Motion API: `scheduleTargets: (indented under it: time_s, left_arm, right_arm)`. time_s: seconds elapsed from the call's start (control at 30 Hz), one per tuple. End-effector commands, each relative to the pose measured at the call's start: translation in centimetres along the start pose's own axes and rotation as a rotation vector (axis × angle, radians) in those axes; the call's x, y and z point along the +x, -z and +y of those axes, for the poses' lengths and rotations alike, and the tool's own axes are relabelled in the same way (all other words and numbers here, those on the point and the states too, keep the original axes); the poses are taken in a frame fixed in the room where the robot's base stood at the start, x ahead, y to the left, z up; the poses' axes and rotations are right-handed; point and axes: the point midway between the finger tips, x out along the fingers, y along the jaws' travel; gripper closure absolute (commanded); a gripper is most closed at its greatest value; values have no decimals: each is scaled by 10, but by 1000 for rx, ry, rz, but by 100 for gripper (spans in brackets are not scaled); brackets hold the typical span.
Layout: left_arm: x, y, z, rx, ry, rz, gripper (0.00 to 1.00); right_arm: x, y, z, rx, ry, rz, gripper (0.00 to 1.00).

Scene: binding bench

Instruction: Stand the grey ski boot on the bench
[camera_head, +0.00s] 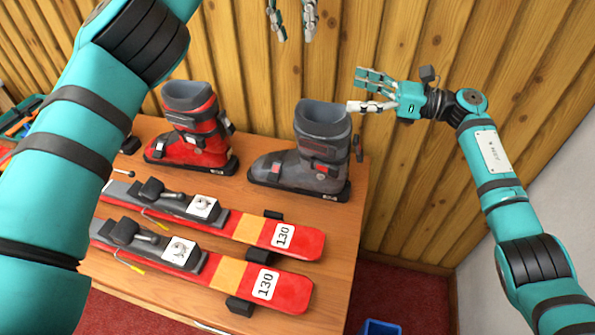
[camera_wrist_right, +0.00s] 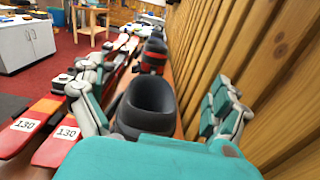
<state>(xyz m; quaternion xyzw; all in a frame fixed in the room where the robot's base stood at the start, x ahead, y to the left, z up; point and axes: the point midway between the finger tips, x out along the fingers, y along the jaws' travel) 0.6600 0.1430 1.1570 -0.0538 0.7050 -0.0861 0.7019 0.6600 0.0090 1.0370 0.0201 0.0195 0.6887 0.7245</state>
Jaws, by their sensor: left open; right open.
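The grey ski boot (camera_head: 305,155) stands upright on its sole at the right end of the wooden bench (camera_head: 342,222), its toe pointing left. My right gripper (camera_head: 354,91) is open and empty in the head view, just right of the boot's cuff top. In the right wrist view the boot's dark cuff (camera_wrist_right: 148,105) shows between the spread fingers, with no visible grip on it. My left gripper (camera_head: 294,37) is open and empty at the top of the head view, above the boots.
A red ski boot (camera_head: 190,130) stands left of the grey one. Two red skis (camera_head: 262,285) with bindings lie on supports in front. The wooden wall (camera_head: 400,170) is close behind. A blue bin (camera_head: 380,327) is on the floor. A toolbox (camera_head: 22,118) is at far left.

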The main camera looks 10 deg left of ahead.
Motion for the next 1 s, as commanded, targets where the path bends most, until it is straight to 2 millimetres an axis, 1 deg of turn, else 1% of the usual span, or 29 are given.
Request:
scheduleTargets:
  time_s: [0.03, 0.3, 0.4, 0.57, 0.67, 0.77, 1.0]
  left_arm:
    - [-20, 0, -4, 0, 0, 0, 60]
    - [-69, 0, -14, 0, 0, 0, 60]
    - [-81, 0, -16, 0, 0, 0, 60]
    - [-87, 0, -18, 0, 0, 0, 60]
    - [-86, 0, -17, 0, 0, 0, 60]
    - [-85, 0, -17, 0, 0, 0, 60]
    - [-86, 0, -17, 0, 0, 0, 60]
  right_arm:
    - [0, -20, 1, 0, 0, 0, 0]
    - [0, -70, 4, 0, 0, 0, 0]
    - [0, -82, 5, 1, 0, 0, 0]
    - [-3, -88, 5, 1, 1, 1, 0]
    - [-14, -86, 4, 1, 2, 2, 0]
    - [-32, -84, 4, 1, 4, 2, 0]
    - [-84, -80, 4, 1, 3, 2, 0]
